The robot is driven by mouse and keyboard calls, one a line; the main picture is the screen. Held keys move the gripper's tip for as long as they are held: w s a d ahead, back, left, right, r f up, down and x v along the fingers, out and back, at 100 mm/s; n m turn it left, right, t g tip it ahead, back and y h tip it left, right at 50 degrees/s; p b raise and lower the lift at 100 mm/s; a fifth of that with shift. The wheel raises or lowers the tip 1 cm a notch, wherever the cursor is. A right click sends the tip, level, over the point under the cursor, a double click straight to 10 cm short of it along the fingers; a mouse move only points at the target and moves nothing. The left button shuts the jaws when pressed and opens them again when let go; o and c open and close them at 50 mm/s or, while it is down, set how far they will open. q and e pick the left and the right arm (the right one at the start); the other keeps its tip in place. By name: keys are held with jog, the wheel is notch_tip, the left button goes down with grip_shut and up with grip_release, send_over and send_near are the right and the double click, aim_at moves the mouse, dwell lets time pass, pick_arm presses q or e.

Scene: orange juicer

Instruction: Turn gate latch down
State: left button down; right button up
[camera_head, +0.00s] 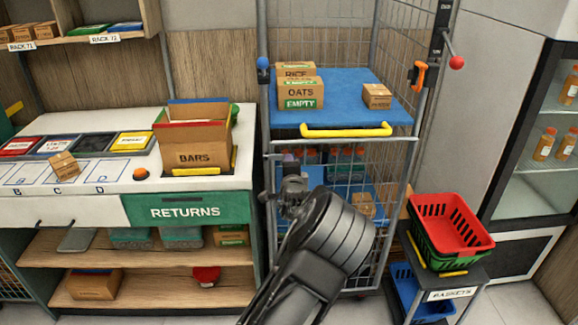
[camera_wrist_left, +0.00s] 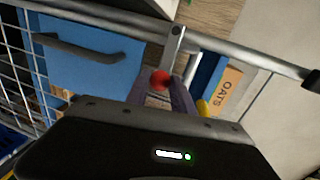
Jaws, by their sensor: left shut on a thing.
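A wire cage trolley (camera_head: 266,110) stands in the middle of the head view, with a lower front gate (camera_head: 335,139). My left gripper (camera_head: 292,160) is at the gate's left side, by the left post. In the left wrist view its two fingers (camera_wrist_left: 162,95) are shut on the latch, whose red ball (camera_wrist_left: 160,78) shows between them. A grey metal bracket (camera_wrist_left: 176,42) is just beyond the ball. In the head view my arm hides the latch and part of the gate. My right gripper is not in view.
The returns counter (camera_head: 90,200), with a BARS box (camera_head: 195,150), is to the left. Red and green baskets (camera_head: 452,228) on a stand are to the right, near a glass-front fridge (camera_head: 535,150).

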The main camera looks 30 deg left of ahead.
pick_arm(q)
jog(key=shift+f, duration=0.1)
jog(key=c, duration=1.1)
grip_release()
jog(key=b+v, duration=0.1)
jog(key=v, duration=0.7)
jog(key=shift+w, duration=0.1)
